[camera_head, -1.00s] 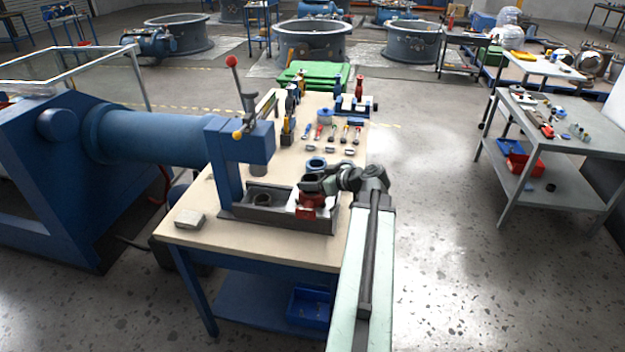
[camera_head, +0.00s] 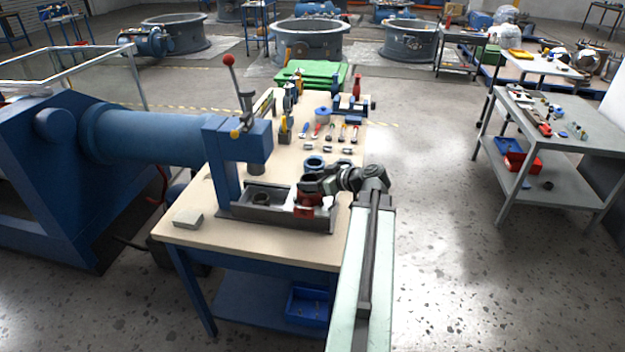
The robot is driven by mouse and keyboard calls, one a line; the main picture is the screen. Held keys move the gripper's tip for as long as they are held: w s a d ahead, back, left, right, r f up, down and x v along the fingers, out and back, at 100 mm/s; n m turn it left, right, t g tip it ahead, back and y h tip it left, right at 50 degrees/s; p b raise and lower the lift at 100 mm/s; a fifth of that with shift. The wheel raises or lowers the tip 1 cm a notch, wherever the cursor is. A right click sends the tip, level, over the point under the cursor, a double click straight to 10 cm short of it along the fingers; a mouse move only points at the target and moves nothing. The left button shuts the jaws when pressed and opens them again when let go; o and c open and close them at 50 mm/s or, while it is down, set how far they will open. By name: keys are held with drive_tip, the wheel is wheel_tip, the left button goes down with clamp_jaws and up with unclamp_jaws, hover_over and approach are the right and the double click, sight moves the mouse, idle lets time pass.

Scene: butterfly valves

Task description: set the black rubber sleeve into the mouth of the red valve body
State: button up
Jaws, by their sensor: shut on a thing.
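The red valve body (camera_head: 308,210) stands at the right end of a grey open-topped tray (camera_head: 276,220) on the workbench. Only its lower part shows. My gripper (camera_head: 311,185) is directly above it and hides its mouth. The gripper is shut on a dark round thing that looks like the black rubber sleeve (camera_head: 306,187). The sleeve's edges merge with the dark jaws, so I cannot tell whether it touches the valve body or is tilted. Another dark ring (camera_head: 261,198) lies in the tray to the left.
A blue press frame (camera_head: 226,165) with a red-knobbed lever rises just left of the tray. A grey block (camera_head: 188,218) sits at the bench's front left. The bench front is otherwise clear.

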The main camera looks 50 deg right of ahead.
drive_tip(key=shift+s+f+b, duration=0.1)
drive_tip(key=shift+f+b, duration=0.55)
idle(0.7)
drive_tip(key=o, duration=1.4)
drive_tip(key=shift+o, duration=0.2)
wheel_tip(320, 180, up, 7)
drive_tip(key=p, duration=0.7)
